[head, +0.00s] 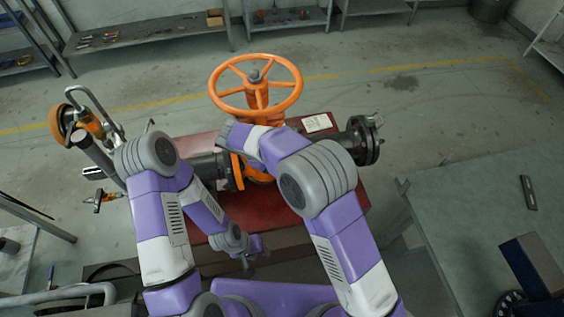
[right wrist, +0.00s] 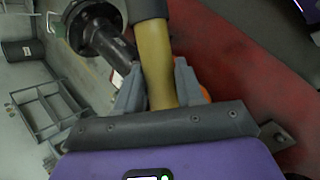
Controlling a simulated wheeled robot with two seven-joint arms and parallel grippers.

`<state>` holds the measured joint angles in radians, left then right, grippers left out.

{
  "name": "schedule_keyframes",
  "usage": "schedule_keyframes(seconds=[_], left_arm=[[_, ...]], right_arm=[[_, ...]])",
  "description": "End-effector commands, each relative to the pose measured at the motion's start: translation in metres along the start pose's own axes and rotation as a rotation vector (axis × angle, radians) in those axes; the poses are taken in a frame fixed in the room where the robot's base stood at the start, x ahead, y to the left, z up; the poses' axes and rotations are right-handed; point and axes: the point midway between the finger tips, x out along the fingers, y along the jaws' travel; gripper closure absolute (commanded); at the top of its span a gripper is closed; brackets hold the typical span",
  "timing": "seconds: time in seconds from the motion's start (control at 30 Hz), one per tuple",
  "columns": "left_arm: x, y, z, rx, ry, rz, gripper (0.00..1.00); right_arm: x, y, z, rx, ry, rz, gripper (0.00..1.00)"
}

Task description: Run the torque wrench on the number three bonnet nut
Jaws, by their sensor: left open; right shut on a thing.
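The gate valve stands on a red bench (head: 190,147), with an orange handwheel (head: 284,106) on top and dark flanged pipe ends (head: 362,143) at its sides. My right forearm covers much of its bonnet, so the number three nut cannot be made out. My right gripper (right wrist: 158,85) is shut on a yellow bar with a dark sleeve, seemingly the torque wrench (right wrist: 152,50); its working end is out of view. My left gripper (head: 254,262) is open and empty, low at the bench's near side.
A white card (head: 318,123) lies on the bench behind the valve. Hanging tools (head: 88,122) stand at the left. A grey-green table (head: 480,200) with a dark box (head: 532,268) is at the right. Shelves (head: 150,36) line the back; the floor between is clear.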

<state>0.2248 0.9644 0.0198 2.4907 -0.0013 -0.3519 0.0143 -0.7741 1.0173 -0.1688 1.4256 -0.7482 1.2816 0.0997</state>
Motion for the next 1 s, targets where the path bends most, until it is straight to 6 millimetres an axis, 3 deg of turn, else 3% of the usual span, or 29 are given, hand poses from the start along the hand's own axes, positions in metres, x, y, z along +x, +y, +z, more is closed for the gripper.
schedule_keyframes(seconds=[0.5,1.0], left_arm=[[-0.02,0.007,0.001,0.0,0.0,0.0,0.57],[-0.02,0.008,0.001,0.0,0.0,0.0,0.57]], right_arm=[[-0.025,0.015,0.009,0.002,0.002,0.003,1.0],[-0.025,0.015,0.01,0.002,0.002,0.003,1.0]])
